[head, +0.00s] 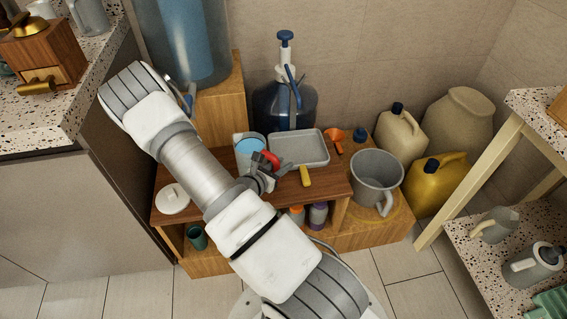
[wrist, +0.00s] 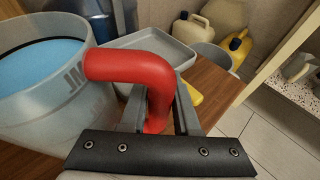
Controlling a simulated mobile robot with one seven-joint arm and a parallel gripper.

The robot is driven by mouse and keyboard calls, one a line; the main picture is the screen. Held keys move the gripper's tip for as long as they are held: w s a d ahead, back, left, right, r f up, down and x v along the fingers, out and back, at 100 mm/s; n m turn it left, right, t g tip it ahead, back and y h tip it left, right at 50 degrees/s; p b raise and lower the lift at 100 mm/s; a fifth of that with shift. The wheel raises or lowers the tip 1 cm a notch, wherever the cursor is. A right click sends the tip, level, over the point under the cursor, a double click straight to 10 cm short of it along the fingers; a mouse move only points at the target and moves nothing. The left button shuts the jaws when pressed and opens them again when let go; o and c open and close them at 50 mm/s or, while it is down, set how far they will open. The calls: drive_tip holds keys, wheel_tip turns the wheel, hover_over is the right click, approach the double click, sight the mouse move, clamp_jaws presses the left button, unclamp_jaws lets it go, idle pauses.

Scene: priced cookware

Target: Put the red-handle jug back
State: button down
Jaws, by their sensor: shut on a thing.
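The red-handle jug (head: 246,147) is a translucent, whitish jug with blue inside, over the low wooden shelf unit's top. My gripper (head: 264,172) is at its red handle (head: 270,159), on the jug's right side. In the wrist view the jug (wrist: 40,75) fills the left, and its curved red handle (wrist: 150,75) comes down between the fingers of my gripper (wrist: 158,115). My gripper is shut on the handle. The jug looks upright. Its base is hidden, so I cannot tell whether it touches the wooden top (head: 228,190).
A grey tray (head: 300,148) lies right behind the gripper, with a yellow-handled item (head: 305,176) in front of it. A white lid (head: 173,198) lies at the left. A grey mug (head: 376,178) stands right, and a blue pump bottle (head: 284,105) behind. Bare wood shows at the front.

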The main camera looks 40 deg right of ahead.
drive_tip(key=shift+f, duration=0.95)
drive_tip(key=shift+b, duration=0.35)
drive_tip(key=c, duration=0.6)
unclamp_jaws()
drive_tip(key=shift+f, duration=0.15)
drive_tip(key=shift+c, duration=0.2)
